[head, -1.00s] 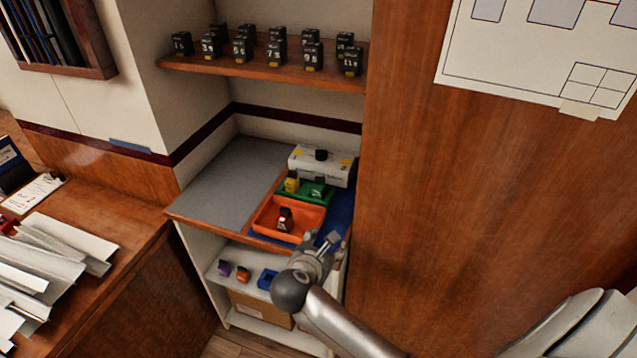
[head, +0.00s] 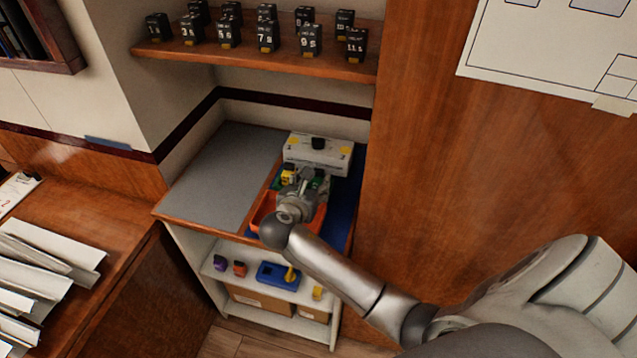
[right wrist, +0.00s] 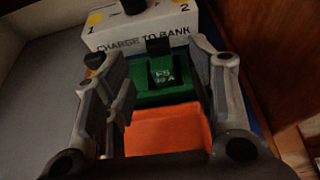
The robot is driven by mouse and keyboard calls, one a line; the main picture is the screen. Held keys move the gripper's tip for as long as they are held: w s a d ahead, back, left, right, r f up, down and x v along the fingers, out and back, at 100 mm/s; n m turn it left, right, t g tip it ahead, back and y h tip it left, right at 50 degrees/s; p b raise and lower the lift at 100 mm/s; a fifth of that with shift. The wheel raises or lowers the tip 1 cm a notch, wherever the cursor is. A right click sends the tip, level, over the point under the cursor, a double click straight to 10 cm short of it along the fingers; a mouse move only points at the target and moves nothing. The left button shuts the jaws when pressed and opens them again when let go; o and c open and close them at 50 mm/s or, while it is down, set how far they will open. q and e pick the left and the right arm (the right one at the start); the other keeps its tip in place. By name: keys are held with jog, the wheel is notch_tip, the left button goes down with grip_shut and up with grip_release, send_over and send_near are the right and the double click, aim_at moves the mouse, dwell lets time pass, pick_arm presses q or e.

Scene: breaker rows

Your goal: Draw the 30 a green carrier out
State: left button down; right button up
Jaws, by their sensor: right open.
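The green carrier (right wrist: 164,76), with a black top and a label that seems to read 30 A, sits upright in the green tray (right wrist: 200,77). In the head view the carrier (head: 318,181) is partly hidden by my right gripper (head: 306,180). In the right wrist view my right gripper (right wrist: 163,92) is open, its fingers apart on the left and right sides of the picture. The carrier shows between and beyond them, and I see no clear contact. My left gripper is not in view.
A white box (head: 318,156) marked CHARGE TO BANK stands behind. A yellow piece (head: 288,172) is left of the carrier. An orange tray (head: 262,208) is in front. The grey counter (head: 215,175) at left is clear. Black numbered blocks line the shelf (head: 250,62) above.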

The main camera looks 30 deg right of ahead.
aim_at(318, 174)
jog(key=shift+w+d+f, duration=0.1)
jog(key=shift+w+d, duration=0.15)
jog(key=shift+w, duration=0.05)
jog(key=p+x, duration=0.1)
jog(key=x, duration=0.2)
jog(key=shift+w+d+f, duration=0.25)
jog(key=shift+d, duration=0.1)
jog(key=shift+w+d+f, duration=0.15)
jog(key=shift+w, duration=0.05)
jog(key=shift+c, duration=0.3)
jog(key=c, duration=0.5)
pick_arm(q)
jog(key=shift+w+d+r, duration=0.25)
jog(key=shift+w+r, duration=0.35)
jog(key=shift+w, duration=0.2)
pick_arm(e)
grip_shut()
